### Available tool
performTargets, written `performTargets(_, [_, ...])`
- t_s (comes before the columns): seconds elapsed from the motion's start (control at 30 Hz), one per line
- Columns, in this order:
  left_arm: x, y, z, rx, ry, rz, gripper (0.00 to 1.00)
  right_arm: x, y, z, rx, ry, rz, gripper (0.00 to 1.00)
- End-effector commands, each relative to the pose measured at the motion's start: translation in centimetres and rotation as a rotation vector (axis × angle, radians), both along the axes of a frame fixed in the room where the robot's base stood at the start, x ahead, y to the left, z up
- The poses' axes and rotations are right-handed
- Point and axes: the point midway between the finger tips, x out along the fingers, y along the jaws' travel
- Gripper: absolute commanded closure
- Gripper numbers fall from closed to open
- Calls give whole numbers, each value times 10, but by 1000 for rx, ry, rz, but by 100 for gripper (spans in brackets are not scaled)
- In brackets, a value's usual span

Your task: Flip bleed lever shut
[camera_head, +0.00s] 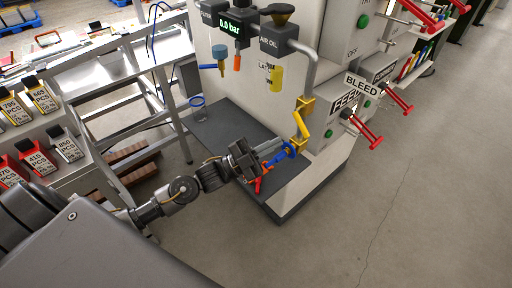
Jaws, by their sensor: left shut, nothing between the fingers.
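A white BLEED sign (362,87) is on the right side of the machine. Below and left of it, a yellow bracket-like handle (301,122) is on the machine's corner. A blue lever part (287,150) is just below that handle, and a small red part (265,179) is lower left. Which of these is the bleed lever I cannot tell for certain. My left gripper (274,150) is shut and reaches in from the left, its fingertips right by the blue part. Contact is unclear, as the fingers overlap it in the picture. My right gripper is out of view.
The dark machine base (235,135) lies under my left gripper. Red-handled levers (364,133) stick out from the machine's right side. A gauge (232,27) reads 0.0 bar. A metal rack (115,70) stands at the left. The floor at right is clear.

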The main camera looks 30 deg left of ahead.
Motion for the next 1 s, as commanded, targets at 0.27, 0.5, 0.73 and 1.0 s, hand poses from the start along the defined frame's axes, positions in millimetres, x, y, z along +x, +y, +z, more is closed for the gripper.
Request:
performTargets(0.27, [27,-28,20,-1,1,0,100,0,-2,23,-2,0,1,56])
performTargets(0.5, [34,-36,22,0,2,0,100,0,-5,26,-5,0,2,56])
performTargets(0.73, [34,-36,21,0,2,0,100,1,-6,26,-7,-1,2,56])
performTargets(1.0, [34,-37,22,0,2,0,100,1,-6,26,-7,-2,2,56])
